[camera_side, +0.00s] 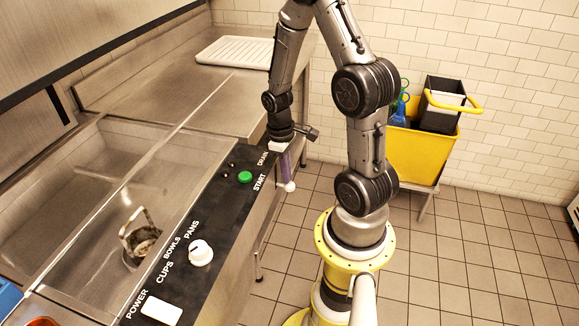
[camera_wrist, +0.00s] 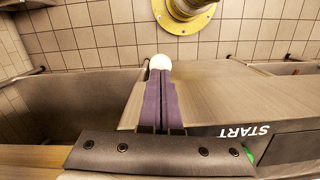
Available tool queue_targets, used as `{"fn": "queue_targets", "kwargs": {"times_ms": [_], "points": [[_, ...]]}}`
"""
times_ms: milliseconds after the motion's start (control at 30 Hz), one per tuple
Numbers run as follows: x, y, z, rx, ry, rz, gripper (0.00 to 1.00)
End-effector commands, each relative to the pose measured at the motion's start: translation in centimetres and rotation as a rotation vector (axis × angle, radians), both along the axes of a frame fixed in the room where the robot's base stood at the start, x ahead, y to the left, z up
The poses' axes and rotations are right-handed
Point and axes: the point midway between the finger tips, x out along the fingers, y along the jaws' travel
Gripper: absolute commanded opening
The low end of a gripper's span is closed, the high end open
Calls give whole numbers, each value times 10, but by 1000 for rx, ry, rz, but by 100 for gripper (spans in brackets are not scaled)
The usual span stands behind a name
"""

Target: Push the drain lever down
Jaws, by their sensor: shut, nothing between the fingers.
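The drain lever shows as a round white knob (camera_side: 290,187) off the front edge of the panel, below the DRAIN label. Its shaft is hidden. My gripper (camera_side: 287,177) points down beside the panel edge, its purple fingers closed together with nothing between them. Their tips end at the knob. In the wrist view the knob (camera_wrist: 160,62) appears just beyond the closed fingertips (camera_wrist: 159,74). I cannot tell whether the tips touch it or are only in line with it.
The black control panel (camera_side: 215,215) carries a green START button (camera_side: 245,177), a white dial (camera_side: 200,253) and a white POWER switch (camera_side: 162,309). A sink (camera_side: 90,180) lies left; a white rack (camera_side: 235,52) is behind. A yellow cart (camera_side: 415,155) stands right on open floor.

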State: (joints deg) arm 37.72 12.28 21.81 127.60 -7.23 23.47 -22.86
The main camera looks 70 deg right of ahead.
Motion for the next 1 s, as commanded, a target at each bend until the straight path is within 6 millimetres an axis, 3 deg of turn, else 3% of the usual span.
{"fn": "queue_targets", "kwargs": {"times_ms": [300,633,1000], "points": [[31,-5,10,-3,-7,0,0],[36,-6,17,-10,-19,0,0],[35,-5,66,-3,-8,0,0]]}}
